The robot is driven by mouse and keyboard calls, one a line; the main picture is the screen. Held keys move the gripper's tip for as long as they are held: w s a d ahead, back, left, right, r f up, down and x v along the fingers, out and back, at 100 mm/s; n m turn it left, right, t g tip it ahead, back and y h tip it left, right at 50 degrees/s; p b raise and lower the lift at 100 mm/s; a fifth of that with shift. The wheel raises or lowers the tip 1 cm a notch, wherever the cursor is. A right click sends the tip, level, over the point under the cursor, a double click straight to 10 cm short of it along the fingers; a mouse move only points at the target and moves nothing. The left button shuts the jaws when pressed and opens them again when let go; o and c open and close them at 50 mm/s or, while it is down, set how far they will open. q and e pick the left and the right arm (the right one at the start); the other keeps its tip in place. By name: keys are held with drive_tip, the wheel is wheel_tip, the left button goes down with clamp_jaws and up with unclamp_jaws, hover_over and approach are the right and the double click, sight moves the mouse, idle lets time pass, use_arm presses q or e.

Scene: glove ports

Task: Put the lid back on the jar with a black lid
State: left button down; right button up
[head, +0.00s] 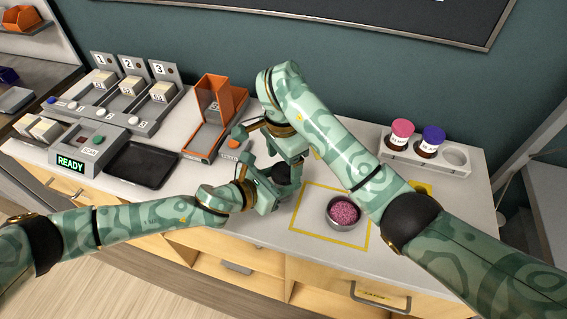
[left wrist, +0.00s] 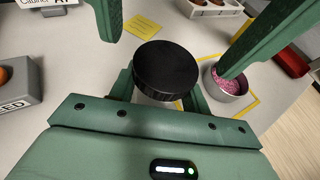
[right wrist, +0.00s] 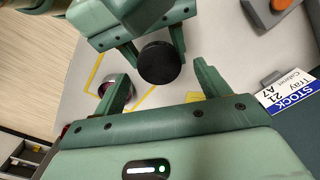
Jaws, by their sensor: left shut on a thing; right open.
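The black lid (left wrist: 166,70) sits level on top of its jar (left wrist: 152,100), whose pale body shows only a little beneath it. In the head view the lid (head: 283,172) is mostly hidden by my grippers. My left gripper (left wrist: 160,92) is shut on the jar, one finger on each side just below the lid. My right gripper (right wrist: 162,82) is open above, its fingers spread to either side of the lid (right wrist: 160,62) and apart from it. Whether the lid is fully seated cannot be told.
A metal bowl of pink beads (head: 344,212) stands inside a yellow outlined square to the right. A rack (head: 430,160) holds jars with pink and purple lids. An orange bin (head: 212,108), black tray (head: 143,164) and READY panel (head: 72,162) stand left.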

drive_tip(key=shift+r, duration=1.35)
drive_tip(key=shift+c, duration=0.4)
drive_tip(key=shift+w+d, duration=0.1)
